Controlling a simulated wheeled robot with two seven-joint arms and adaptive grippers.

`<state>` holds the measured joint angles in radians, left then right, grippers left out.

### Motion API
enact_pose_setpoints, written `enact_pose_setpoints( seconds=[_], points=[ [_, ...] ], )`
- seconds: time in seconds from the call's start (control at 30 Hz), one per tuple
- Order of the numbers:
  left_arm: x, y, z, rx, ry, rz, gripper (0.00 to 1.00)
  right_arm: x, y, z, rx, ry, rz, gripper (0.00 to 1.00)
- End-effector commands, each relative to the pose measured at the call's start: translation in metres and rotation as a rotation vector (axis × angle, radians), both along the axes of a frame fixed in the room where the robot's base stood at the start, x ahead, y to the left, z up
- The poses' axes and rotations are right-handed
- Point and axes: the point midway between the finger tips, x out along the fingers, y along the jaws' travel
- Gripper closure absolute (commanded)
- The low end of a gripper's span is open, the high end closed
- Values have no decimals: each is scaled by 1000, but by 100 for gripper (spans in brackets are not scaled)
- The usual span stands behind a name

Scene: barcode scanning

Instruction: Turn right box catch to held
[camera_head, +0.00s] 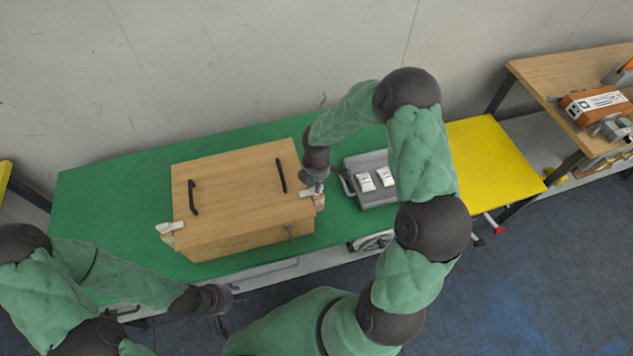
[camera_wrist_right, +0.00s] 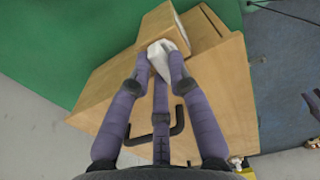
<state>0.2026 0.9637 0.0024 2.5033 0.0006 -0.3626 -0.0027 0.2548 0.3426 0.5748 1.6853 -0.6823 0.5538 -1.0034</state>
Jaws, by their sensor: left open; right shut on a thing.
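The wooden box (camera_head: 235,190) sits on the green table, its lid carrying two black handles. A white left catch (camera_head: 168,228) sticks out at its left front corner. My right gripper (camera_head: 318,186) is at the box's right side and mostly covers the right catch there. In the right wrist view, the fingers of my right gripper (camera_wrist_right: 158,68) close on the white right catch (camera_wrist_right: 164,58) at the box (camera_wrist_right: 218,80) edge. The catch's exact angle is partly hidden by the fingers. My left gripper (camera_head: 222,318) is open and empty, in front of the table, apart from the box.
A grey case (camera_head: 377,199) with two white items on top stands right of the box, close to my right arm. The green table (camera_head: 100,195) is clear left of the box. A yellow surface (camera_head: 490,160) and a wooden bench (camera_head: 560,68) with an orange device (camera_head: 592,104) lie further right.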

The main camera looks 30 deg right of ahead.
Motion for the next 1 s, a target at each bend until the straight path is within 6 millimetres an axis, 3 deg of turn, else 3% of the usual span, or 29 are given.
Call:
enact_pose_setpoints(
  seconds=[0.47,0.5,0.57,1.0],
  points=[
    [0,0,1,0,0,0,56,0,0,0,-1,-1,15,100],
    [0,0,1,0,0,0,56,0,0,0,-1,-1,15,72],
    [0,0,1,0,0,0,56,0,0,0,-1,-1,14,56],
    [0,0,1,0,0,0,56,1,0,7,-1,-3,12,56]
  ],
)
